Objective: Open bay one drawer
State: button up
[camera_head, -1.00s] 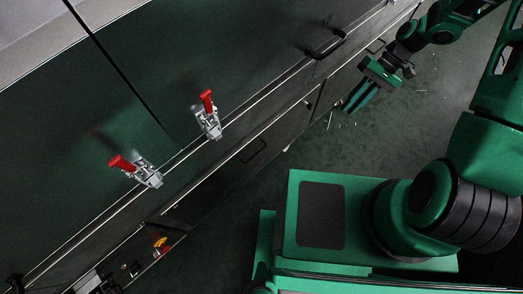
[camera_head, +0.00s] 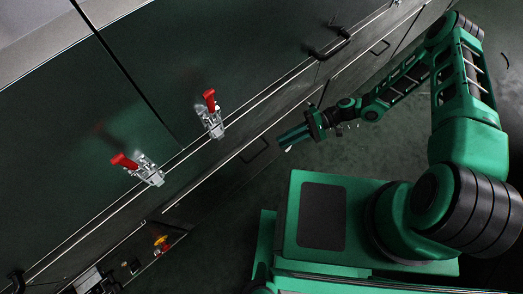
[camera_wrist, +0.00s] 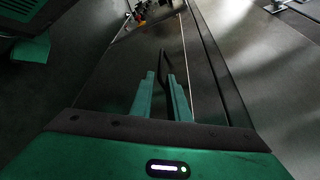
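A dark drawer front (camera_head: 232,172) runs along the lower side of the machine, below a pale rail. It carries a thin black bar handle (camera_head: 256,152) and looks shut. My gripper (camera_head: 282,141) is beside the drawer front, just right of this handle, pointing at it. The black handle (camera_wrist: 166,62) shows beyond the fingertips and partly behind the right finger. I cannot tell whether a finger touches it. No bay label is readable.
Two red-handled toggle clamps (camera_head: 210,120) (camera_head: 146,170) sit on the dark upper panels. Another black handle (camera_head: 330,47) is farther up right, with a second drawer handle (camera_head: 380,47) below it. The floor (camera_head: 375,150) is clear.

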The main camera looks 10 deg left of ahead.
aim_at(260, 152)
jog(key=x, duration=1.1)
jog(key=shift+c, duration=0.6)
jog(key=shift+d, duration=0.1)
grip_shut()
dwell(0.5)
